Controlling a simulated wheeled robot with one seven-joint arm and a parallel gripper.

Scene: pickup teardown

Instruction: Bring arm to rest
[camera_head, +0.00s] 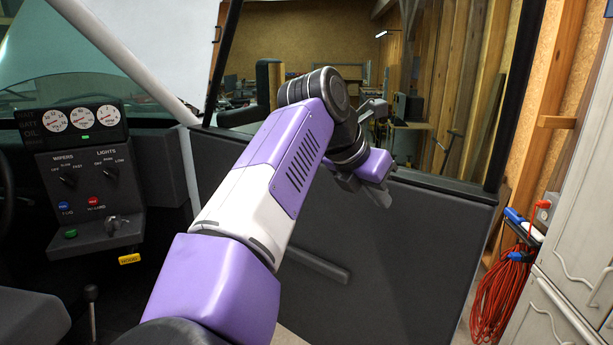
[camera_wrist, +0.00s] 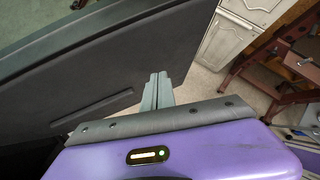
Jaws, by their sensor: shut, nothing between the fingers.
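My arm, purple and white, reaches forward across the middle of the head view in front of the dark vehicle door. My gripper (camera_head: 385,198) is at its end, tilted downward, beside the door's inner side. In the wrist view the two grey fingers of my gripper (camera_wrist: 158,90) are together, with nothing between them. The dark door panel (camera_head: 400,260) is behind the arm. In the wrist view the door panel (camera_wrist: 100,65) lies to the left of and behind the fingers.
A dashboard (camera_head: 90,180) with gauges and knobs stands at the left. A pale cabinet (camera_head: 575,250) and a coiled red cable (camera_head: 495,295) are at the right. In the wrist view a reddish-brown frame (camera_wrist: 275,75) stands at the right, with bare floor (camera_wrist: 205,82) before it.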

